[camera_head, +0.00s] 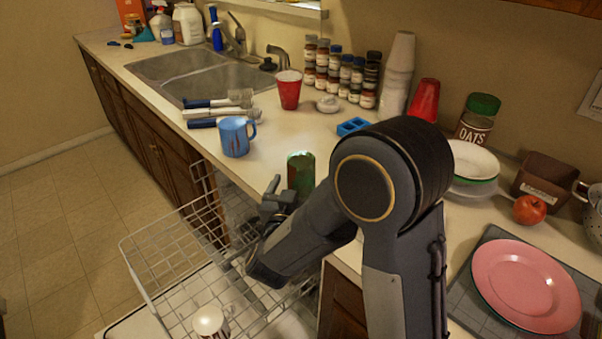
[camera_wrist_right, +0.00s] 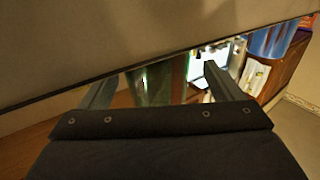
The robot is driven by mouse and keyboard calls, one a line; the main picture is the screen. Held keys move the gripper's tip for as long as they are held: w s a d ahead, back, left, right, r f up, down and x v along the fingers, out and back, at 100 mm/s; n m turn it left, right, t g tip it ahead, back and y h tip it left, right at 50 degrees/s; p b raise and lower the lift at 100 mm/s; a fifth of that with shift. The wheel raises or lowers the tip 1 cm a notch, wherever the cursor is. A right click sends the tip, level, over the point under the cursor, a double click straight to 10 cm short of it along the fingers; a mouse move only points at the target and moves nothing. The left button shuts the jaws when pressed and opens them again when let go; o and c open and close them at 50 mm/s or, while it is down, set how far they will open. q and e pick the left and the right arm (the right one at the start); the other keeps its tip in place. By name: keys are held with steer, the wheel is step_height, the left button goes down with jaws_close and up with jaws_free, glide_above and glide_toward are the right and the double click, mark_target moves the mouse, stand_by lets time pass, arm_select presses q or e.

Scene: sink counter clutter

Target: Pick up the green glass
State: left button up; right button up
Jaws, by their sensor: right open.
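The green glass (camera_head: 301,172) stands upright near the front edge of the counter in the head view. My right gripper (camera_head: 272,190) is just left of the glass, at the counter's front edge, over the dish rack. In the right wrist view the green glass (camera_wrist_right: 160,82) shows between the two open fingers of my right gripper (camera_wrist_right: 158,80). Whether the fingers touch it cannot be told. The glass's upper part is hidden there by a pale surface. My left gripper is not in view.
A blue mug (camera_head: 235,137) stands left of the glass, and a red cup (camera_head: 289,90) stands behind it. A wire dish rack (camera_head: 160,262) lies below the counter edge. A pink plate (camera_head: 525,285) lies at the right. Several spice jars (camera_head: 333,70) line the wall.

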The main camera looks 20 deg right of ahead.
steer(key=x, duration=0.3)
steer(key=shift+w+d+r, duration=0.2)
steer(key=shift+w+d, duration=0.05)
steer(key=shift+d, duration=0.1)
steer(key=c, duration=1.2)
